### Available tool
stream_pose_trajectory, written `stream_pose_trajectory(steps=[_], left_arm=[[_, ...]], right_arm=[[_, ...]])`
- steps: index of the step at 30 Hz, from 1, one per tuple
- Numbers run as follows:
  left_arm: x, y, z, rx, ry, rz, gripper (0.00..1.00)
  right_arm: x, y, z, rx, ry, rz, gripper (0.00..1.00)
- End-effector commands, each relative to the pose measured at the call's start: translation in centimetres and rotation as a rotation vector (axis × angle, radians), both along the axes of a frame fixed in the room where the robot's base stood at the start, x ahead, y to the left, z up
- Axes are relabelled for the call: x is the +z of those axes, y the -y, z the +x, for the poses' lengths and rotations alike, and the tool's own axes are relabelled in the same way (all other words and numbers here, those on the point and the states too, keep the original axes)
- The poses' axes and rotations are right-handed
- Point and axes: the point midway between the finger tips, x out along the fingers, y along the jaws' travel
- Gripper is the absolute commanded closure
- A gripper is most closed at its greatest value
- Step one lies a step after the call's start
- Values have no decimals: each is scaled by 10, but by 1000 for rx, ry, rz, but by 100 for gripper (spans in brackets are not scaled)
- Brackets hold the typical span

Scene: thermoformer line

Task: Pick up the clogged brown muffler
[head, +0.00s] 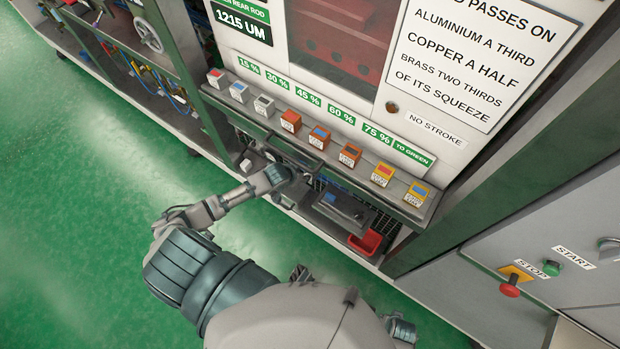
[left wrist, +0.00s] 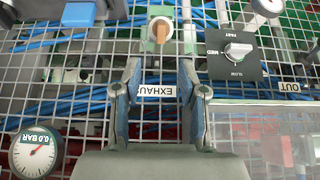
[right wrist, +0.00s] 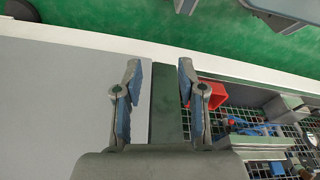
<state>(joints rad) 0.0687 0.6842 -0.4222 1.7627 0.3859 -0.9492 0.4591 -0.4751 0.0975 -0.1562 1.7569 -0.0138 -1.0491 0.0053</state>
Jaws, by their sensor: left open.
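The brown muffler (left wrist: 161,30) shows in the left wrist view as a small tan-brown piece on a pale green block, just above the upside-down EXHAUST label. My left gripper (left wrist: 159,68) is open and empty, its two fingers apart on either side of the label, with the muffler beyond the fingertips. In the head view my left arm reaches into the bay under the sample ledge; its fingers and the muffler cannot be made out there. My right gripper (right wrist: 159,68) is open, with a dark green post (right wrist: 166,105) seen between its fingers; nothing is held.
Wire mesh with blue hoses backs the muffler. A pressure gauge (left wrist: 35,150) reading 0.0 bar is lower left, and a speed knob (left wrist: 238,50) is to the right. A clear panel (left wrist: 265,118) lies lower right. A red bin (head: 365,242) shows in the head view.

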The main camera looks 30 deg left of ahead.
Motion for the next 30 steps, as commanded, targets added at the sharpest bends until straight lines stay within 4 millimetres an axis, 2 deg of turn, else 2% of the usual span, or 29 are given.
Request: stream_pose_trajectory(steps=[2, 8, 15, 18, 26, 27, 30], left_arm=[[-11, 1, 6, 1, -2, 0, 58], [-20, 3, 13, 0, -1, 4, 58], [-51, 6, 28, 0, -3, 6, 58], [-59, 7, 32, 0, -3, 6, 58], [-60, 6, 35, 0, 0, 5, 58], [-59, 6, 35, 0, 0, 5, 61], [-60, 5, 35, 0, 0, 5, 86]], right_arm=[[6, 0, 2, -1, 3, 2, 60], [18, 2, 7, -2, 7, 4, 60], [50, 3, 13, -5, 17, 6, 60], [61, 4, 14, -7, 21, 6, 60], [68, 3, 15, -8, 21, 5, 60], [68, 3, 15, -8, 21, 5, 60], [68, 3, 15, -8, 21, 5, 60]])
